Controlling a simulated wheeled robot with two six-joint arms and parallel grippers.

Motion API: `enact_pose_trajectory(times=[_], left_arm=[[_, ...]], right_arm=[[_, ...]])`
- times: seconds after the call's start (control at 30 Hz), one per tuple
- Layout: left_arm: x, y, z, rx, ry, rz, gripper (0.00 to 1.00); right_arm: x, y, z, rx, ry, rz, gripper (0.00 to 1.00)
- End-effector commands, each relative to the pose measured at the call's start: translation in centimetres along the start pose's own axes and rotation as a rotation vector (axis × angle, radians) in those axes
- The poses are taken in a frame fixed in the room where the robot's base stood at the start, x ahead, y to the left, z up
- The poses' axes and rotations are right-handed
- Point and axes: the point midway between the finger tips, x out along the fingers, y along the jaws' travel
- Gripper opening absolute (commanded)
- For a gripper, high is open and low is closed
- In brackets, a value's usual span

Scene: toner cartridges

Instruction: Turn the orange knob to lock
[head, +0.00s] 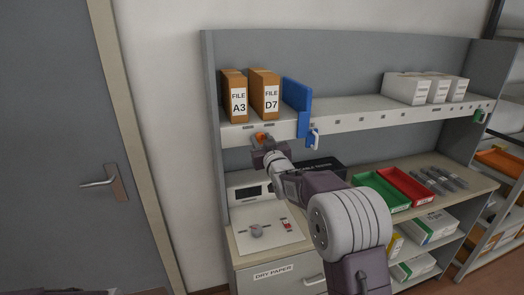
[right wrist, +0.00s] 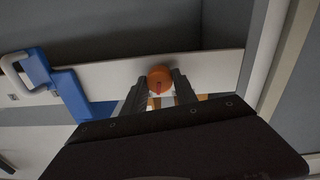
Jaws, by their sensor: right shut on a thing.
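The orange knob (right wrist: 160,79) is on the front edge of the upper shelf. In the head view it shows as a small orange patch (head: 260,137) under the file boxes. My right gripper (right wrist: 160,90) is shut on the knob, with one finger on each side of it. In the head view my right gripper (head: 262,142) is at the shelf's front edge, and my arm hides part of the area below. A small dark mark shows on the knob's face; its meaning cannot be told.
File boxes A3 (head: 238,100) and D7 (head: 271,100) stand above the knob. A blue bracket with a white handle (head: 315,138) hangs to the right; it also shows in the right wrist view (right wrist: 68,92). A green tray (head: 376,193) and red tray (head: 407,186) lie on the counter.

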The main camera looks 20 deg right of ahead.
Motion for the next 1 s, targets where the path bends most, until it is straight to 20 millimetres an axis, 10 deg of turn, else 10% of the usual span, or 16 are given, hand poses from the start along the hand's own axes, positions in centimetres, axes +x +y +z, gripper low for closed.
enact_pose_trajectory(times=[1.0], left_arm=[[9.6, -0.2, 1.0, 0.000, 0.000, 0.000, 0.00]], right_arm=[[0.0, -0.1, 0.4, -0.867, 0.025, -0.012, 0.00]])
